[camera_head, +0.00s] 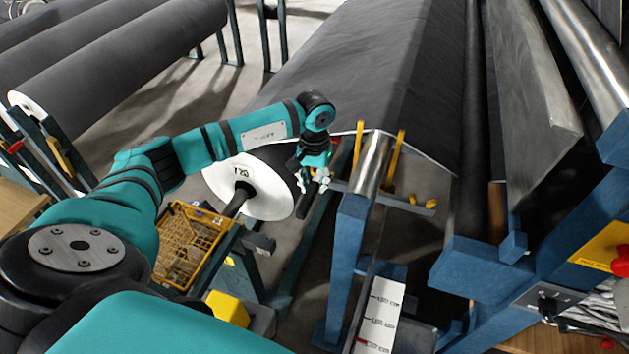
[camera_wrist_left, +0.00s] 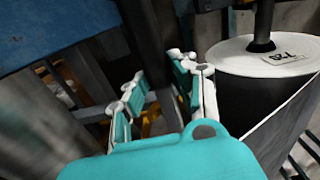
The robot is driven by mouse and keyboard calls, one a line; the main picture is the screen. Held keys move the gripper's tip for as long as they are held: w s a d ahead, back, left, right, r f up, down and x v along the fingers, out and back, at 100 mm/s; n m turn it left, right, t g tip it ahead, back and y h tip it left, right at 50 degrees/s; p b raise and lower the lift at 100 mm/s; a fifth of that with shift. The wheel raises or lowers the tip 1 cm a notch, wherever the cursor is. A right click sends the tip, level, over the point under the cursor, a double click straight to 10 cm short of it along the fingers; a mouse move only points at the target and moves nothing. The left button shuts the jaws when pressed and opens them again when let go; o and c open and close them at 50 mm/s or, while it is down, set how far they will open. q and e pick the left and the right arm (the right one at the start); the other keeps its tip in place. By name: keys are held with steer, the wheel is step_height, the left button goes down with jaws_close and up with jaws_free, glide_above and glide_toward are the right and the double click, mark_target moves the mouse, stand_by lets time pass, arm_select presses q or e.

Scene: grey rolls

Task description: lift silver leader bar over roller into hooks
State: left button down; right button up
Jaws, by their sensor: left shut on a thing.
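My left gripper (camera_head: 314,182) hangs at the end face of the large grey roll (camera_head: 283,165), left of the shiny roller (camera_head: 371,165). It is shut on a bar, taken to be the leader bar (camera_head: 311,203), which looks dark grey here. In the left wrist view the bar (camera_wrist_left: 146,35) runs between the fingers of the left gripper (camera_wrist_left: 160,82). Most of the bar's length is hidden. Yellow upright hooks (camera_head: 397,152) stand beside the roller, on the blue frame (camera_head: 348,235). A pale cloth edge crosses near the roller top. My right gripper is not in view.
A yellow crate (camera_head: 190,243) stands on the floor below my left arm. A white scale plate (camera_head: 381,315) is at the front of the frame. More grey rolls (camera_head: 110,60) lie at the left.

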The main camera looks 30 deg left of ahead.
arm_select(q)
steer(key=shift+f, duration=0.35)
steer(key=c, duration=1.1)
jaws_free()
steer(key=shift+o, duration=0.5)
steer(key=shift+s+f, duration=0.1)
steer(key=shift+r, duration=0.45)
step_height(320, 180, up, 11)
steer(key=shift+r, duration=0.15)
